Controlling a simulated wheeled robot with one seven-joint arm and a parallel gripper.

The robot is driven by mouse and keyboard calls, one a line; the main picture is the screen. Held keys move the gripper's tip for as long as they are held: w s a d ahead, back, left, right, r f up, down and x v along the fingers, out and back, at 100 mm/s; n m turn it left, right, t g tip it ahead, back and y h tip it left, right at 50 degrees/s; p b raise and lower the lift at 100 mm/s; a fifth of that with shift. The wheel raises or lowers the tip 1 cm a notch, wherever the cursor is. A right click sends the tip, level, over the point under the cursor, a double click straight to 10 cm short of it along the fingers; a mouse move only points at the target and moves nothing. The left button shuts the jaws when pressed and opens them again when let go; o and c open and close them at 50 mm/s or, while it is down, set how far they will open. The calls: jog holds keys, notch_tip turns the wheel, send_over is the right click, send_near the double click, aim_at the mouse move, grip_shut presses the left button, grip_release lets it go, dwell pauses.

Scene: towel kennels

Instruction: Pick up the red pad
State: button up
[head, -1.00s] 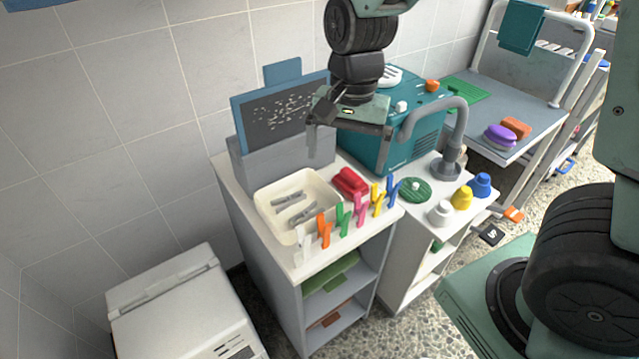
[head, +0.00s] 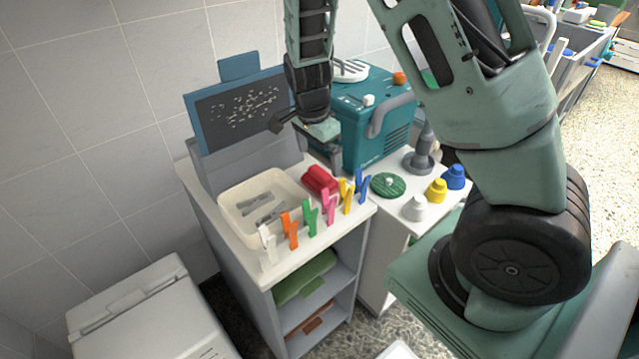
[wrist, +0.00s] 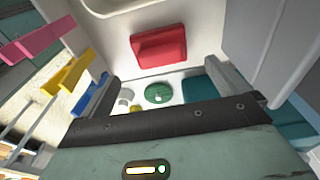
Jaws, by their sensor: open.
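The red pad (head: 320,180) lies on the white counter top, against the right side of the cream tray (head: 228,208) and behind the row of coloured pegs. In the wrist view the red pad (wrist: 158,48) shows whole, as a blocky folded shape, ahead of the jaws and between their two sides. My gripper (head: 305,146) is above the counter, behind and above the pad, not touching it. Its jaws (wrist: 160,82) are open and empty in the wrist view.
Several upright coloured pegs (head: 310,217) line the counter's front edge. A dark board (head: 240,108) stands behind the tray. A teal machine (head: 375,125), a grey tap (head: 423,150), a green disc (head: 389,186) and small cones (head: 437,190) are to the right.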

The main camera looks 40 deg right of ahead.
aim_at(320, 172)
jog(key=f, duration=0.4)
jog(key=f+b, duration=0.1)
jog(key=f, duration=0.2)
jog(key=shift+d+f, duration=0.1)
jog(key=shift+d, duration=0.2)
jog(key=shift+c, duration=0.3)
jog(key=c, duration=0.9)
